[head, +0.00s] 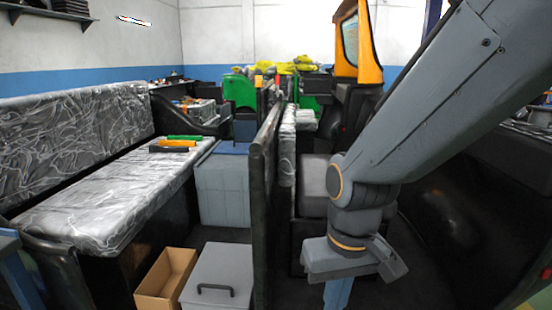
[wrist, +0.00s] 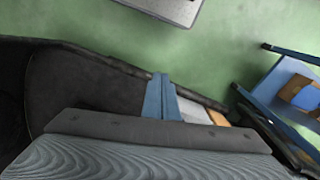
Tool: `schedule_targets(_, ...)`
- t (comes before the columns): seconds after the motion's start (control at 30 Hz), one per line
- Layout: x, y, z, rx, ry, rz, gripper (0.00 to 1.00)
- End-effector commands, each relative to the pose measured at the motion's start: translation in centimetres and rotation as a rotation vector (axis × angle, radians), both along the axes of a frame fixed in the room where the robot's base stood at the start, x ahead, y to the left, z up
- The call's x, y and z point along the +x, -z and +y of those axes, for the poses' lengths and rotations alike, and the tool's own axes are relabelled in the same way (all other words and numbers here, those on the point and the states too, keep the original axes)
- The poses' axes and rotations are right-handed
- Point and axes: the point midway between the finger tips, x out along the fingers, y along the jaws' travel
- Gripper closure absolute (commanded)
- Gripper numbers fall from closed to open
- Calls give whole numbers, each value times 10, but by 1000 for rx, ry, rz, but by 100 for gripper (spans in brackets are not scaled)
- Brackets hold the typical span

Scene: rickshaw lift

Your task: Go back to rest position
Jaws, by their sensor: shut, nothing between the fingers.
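My gripper (head: 338,294) hangs below the wrist at the bottom of the head view, to the right of the dark upright partition. Only part of its blue fingers shows there. In the wrist view the blue fingers (wrist: 160,98) lie close together, with nothing seen between them. The fingers appear in front of a dark panel and its rail in that view. My arm crosses the right side of the head view from the upper right.
A plastic-covered bench seat (head: 120,195) stands at left with coloured tools (head: 178,143) on it. A dark partition (head: 262,200), a grey bin (head: 223,188), an open cardboard box (head: 166,278) and a lidded grey box (head: 218,277) are nearby. The wrist view shows a blue rack (wrist: 280,88) over green floor.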

Motion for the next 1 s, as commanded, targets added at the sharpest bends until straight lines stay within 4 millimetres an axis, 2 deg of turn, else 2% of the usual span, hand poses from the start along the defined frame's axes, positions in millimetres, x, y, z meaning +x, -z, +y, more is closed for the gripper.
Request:
schedule_targets(0.03,-3,-18,-8,-5,22,3,100)
schedule_targets(0.5,-18,-98,-74,-38,185,24,100)
schedule_targets(0.7,-23,-112,-90,-44,219,28,100)
schedule_targets(1.0,-23,-113,-93,-46,225,29,100)
